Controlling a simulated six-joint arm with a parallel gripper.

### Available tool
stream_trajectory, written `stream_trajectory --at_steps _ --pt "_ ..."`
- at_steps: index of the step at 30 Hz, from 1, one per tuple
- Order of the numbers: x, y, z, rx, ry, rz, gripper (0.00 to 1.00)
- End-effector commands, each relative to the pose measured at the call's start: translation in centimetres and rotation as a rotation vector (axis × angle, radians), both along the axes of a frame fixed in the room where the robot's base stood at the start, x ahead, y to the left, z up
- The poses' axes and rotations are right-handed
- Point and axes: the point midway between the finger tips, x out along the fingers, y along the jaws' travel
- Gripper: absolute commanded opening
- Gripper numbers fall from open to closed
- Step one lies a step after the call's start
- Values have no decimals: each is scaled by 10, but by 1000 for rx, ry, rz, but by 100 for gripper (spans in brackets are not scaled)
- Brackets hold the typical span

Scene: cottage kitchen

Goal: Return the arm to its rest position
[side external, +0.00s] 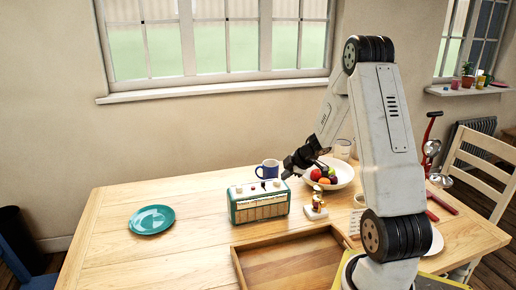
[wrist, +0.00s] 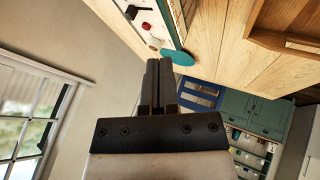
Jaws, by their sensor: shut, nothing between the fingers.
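My gripper (side external: 289,170) is raised above the wooden table (side external: 105,240), just over the right end of a teal and cream radio (side external: 260,203). In the wrist view my gripper (wrist: 160,62) has its two dark fingers together, with nothing between them. The radio also shows in part at the top of the wrist view (wrist: 146,12). My arm bends up and over from the right side of the table.
A small figurine (side external: 316,203) stands right of the radio. A wooden tray (side external: 240,268) lies in front. A teal plate (side external: 152,220) lies left, with bare table around it.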

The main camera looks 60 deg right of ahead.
Motion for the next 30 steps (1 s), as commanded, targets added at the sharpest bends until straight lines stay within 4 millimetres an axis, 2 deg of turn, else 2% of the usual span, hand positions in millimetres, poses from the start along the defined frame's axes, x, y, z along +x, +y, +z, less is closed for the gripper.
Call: stream_trajectory --at_steps 8,14,20,25,30 --pt "1 1 1 -1 -1 -3 0" --pt "14 13 7 -7 -13 -35 0" --pt "35 42 21 -10 -31 -115 0" --pt "49 78 31 2 -33 -205 0" --pt "53 117 39 32 -14 -293 0"
